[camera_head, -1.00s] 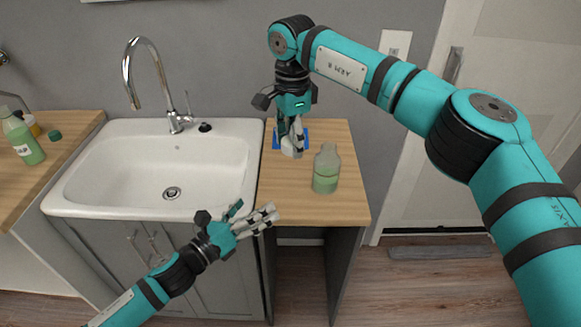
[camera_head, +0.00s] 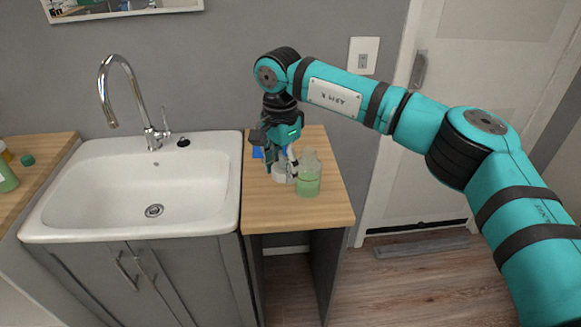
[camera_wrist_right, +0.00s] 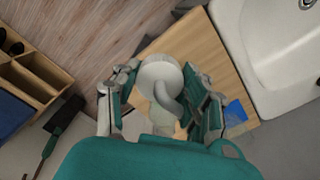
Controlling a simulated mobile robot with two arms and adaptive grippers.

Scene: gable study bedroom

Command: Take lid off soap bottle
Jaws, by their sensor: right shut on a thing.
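The soap bottle (camera_head: 308,180) is clear with green liquid and stands upright on the wooden counter right of the sink. No lid shows on its top. My right gripper (camera_head: 281,168) points down just left of the bottle, shut on a white round lid (camera_head: 280,175). In the right wrist view, the lid (camera_wrist_right: 158,76), with a curved spout-like part, sits between the fingers of my right gripper (camera_wrist_right: 165,95). I cannot tell whether the lid touches the counter. My left gripper is out of view.
The white sink (camera_head: 140,190) with a tall faucet (camera_head: 130,90) lies left of this counter (camera_head: 300,212). A blue flat item (camera_head: 257,152) lies behind the gripper. Another green bottle (camera_head: 6,182) and a green cap (camera_head: 27,160) are on the left counter. The counter's front is clear.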

